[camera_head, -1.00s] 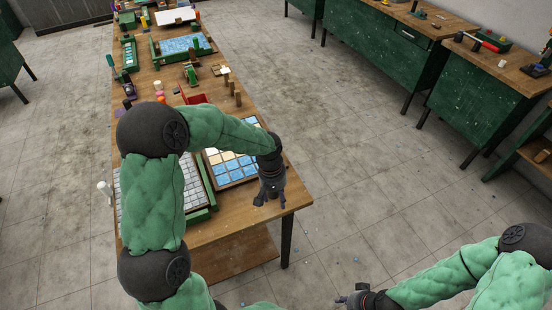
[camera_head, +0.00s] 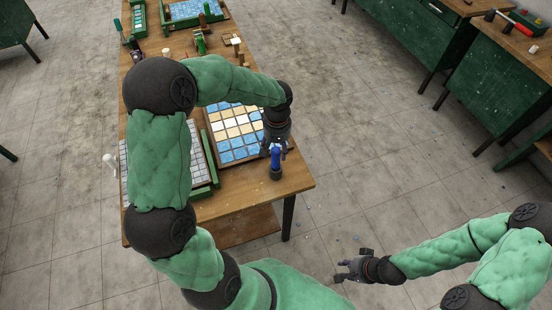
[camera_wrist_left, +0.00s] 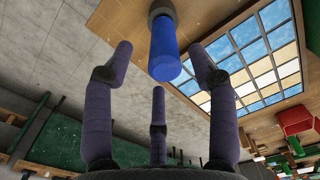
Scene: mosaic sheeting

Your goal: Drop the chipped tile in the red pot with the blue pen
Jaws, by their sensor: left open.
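A blue pen (camera_head: 276,158), a thick blue cylinder, stands on a grey base near the table's near right corner. My left gripper (camera_head: 276,146) is open just above or beside it. In the left wrist view the pen (camera_wrist_left: 164,52) lies between the spread fingers (camera_wrist_left: 160,85), apparently untouched. A red pot (camera_wrist_left: 297,118) shows at the right edge of that view; my left arm hides it in the head view. I cannot make out a chipped tile. My right gripper (camera_head: 350,270) is open and empty, away from the table.
A tray of blue and cream tiles (camera_head: 207,128) lies left of the pen. A green-edged frame of grey tiles (camera_head: 213,163) is beside it. Green workbenches (camera_head: 428,42) stand far right, with open floor between.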

